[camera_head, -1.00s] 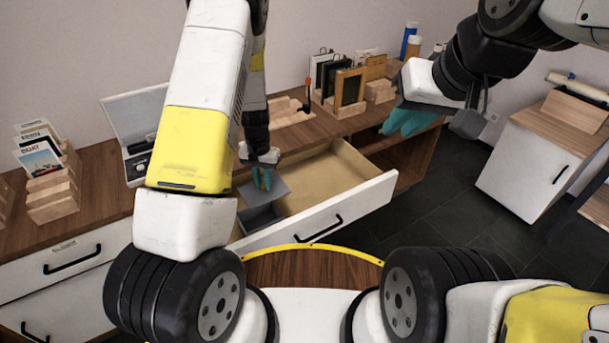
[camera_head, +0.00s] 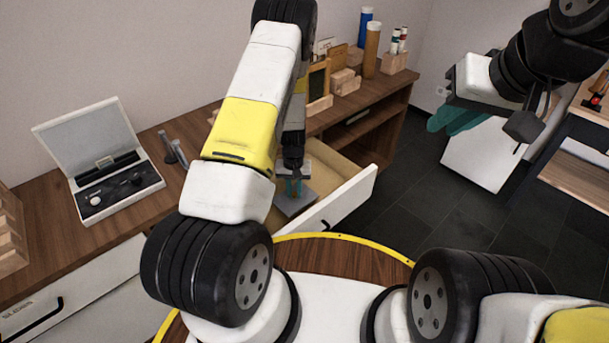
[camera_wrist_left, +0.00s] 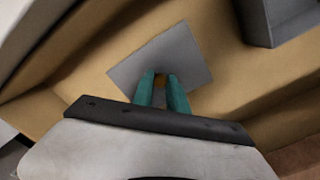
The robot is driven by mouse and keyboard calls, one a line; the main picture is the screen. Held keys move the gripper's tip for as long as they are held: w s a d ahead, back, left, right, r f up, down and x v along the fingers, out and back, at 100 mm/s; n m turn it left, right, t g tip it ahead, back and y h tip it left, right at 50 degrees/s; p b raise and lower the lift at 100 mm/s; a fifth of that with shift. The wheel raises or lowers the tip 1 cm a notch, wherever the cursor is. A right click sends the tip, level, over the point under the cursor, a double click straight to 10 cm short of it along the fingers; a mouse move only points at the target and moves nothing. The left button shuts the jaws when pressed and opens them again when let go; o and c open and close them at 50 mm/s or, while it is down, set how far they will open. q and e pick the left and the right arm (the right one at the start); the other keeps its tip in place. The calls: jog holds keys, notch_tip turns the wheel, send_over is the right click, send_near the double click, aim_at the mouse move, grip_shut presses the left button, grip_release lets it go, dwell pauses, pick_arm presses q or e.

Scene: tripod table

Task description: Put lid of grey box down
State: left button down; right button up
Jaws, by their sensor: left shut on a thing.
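The grey lid (camera_head: 297,207) is a flat square plate; in the left wrist view the lid (camera_wrist_left: 190,50) is over the tan drawer interior. My left gripper (camera_head: 293,187) is shut on the lid by a small brownish knob, between teal fingertips (camera_wrist_left: 163,88). I cannot tell whether the lid touches the drawer floor. The grey box (camera_wrist_left: 278,22) is partly visible at the upper right of the left wrist view, apart from the lid. In the head view my arm and gripper hide much of that area. My right gripper (camera_head: 460,118) is raised at the right, its jaw gap unclear.
The open drawer (camera_head: 345,200) sticks out from the wooden cabinet. On the cabinet top are an open case with dark items (camera_head: 110,170), wooden blocks (camera_head: 343,82) and bottles (camera_head: 371,50). Dark floor (camera_head: 400,220) is free to the right of the drawer.

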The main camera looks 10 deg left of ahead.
aim_at(294, 196)
pick_arm(q)
jog(key=shift+f, duration=2.15)
jog(key=c, duration=1.3)
grip_release()
jog(key=shift+f, duration=0.1)
